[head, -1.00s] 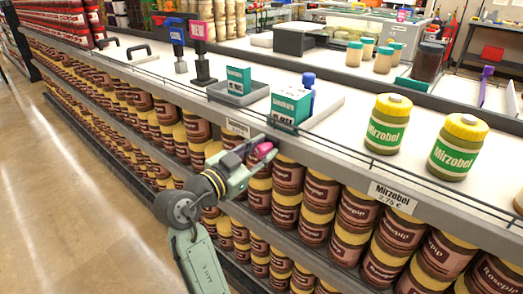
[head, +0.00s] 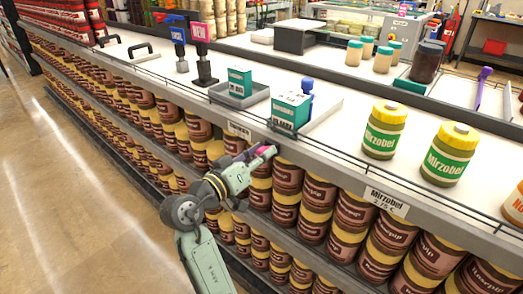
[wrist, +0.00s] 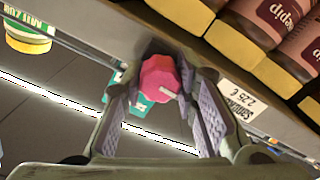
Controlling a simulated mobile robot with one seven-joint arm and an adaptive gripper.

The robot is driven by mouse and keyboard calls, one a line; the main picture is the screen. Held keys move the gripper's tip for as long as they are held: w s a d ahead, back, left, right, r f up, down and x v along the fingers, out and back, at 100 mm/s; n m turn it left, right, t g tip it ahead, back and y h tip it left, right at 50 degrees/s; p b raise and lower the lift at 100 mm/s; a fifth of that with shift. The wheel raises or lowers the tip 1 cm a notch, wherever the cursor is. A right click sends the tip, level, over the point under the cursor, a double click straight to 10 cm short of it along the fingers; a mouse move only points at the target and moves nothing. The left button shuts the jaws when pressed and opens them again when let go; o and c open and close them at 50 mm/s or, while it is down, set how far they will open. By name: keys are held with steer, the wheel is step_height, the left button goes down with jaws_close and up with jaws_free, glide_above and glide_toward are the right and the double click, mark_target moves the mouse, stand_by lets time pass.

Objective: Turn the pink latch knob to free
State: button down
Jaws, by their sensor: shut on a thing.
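The pink latch knob (wrist: 158,76) shows in the wrist view between the two grey finger pads of my gripper (wrist: 165,100). It has a lobed rim and a short pale mark on its face. In the head view the knob (head: 268,150) is a small pink patch at the front edge of the shelf, partly covered by the fingers. My gripper (head: 258,155) reaches it from the lower left and is shut on it. The latch behind the knob is hidden.
A teal box (head: 290,112) and a blue-topped item (head: 307,84) stand on the shelf above. Green jars with yellow lids (head: 448,153) stand to the right. A thin wire rail (head: 345,148) runs along the shelf edge. Rows of brown jars (head: 318,190) fill the shelves below.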

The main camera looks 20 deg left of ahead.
steer(key=shift+n, duration=0.4)
steer(key=c, duration=1.2)
jaws_free()
steer(key=shift+c, duration=0.2)
steer(key=shift+s+a, duration=0.1)
steer(key=v, duration=1.2)
steer(key=shift+r, duration=0.1)
